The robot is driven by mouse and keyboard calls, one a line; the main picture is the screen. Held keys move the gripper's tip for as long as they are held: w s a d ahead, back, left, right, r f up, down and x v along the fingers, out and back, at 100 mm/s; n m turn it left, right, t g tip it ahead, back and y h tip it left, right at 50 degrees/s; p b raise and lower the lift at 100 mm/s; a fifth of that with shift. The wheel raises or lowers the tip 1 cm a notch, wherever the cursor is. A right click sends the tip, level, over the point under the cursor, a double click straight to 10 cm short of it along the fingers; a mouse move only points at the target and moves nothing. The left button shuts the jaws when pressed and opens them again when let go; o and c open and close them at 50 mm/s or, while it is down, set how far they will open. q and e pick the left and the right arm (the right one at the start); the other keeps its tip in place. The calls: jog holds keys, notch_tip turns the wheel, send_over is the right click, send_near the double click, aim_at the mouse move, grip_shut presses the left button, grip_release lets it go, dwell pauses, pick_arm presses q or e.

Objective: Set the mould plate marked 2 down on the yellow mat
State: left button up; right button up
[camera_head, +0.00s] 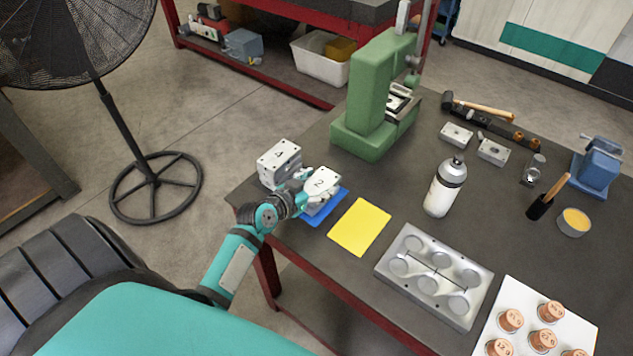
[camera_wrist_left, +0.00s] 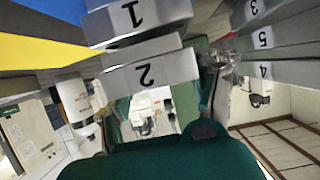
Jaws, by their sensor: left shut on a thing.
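The mould plate marked 2 (camera_head: 321,180) is grey metal, above the blue mat (camera_head: 327,207) near the table's left edge. My left gripper (camera_head: 303,196) is shut on it; its fingertips are mostly hidden. In the left wrist view, plate 2 (camera_wrist_left: 150,72) appears with a plate marked 1 (camera_wrist_left: 137,22) beyond it, lower toward the mat. I cannot tell whether the two plates touch. The yellow mat (camera_head: 360,227) lies bare just right of the blue mat. My right gripper is out of view.
A stack of plates topped by one marked 4 (camera_head: 279,158) stands close left of plate 2. A green press (camera_head: 365,110) stands behind. A white bottle (camera_head: 445,187) and a grey mould tray (camera_head: 435,272) are right of the yellow mat.

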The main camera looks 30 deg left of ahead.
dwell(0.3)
pick_arm(q)
jog(key=shift+f, duration=0.1)
jog(key=o, duration=1.7)
jog(key=shift+s+f, duration=0.1)
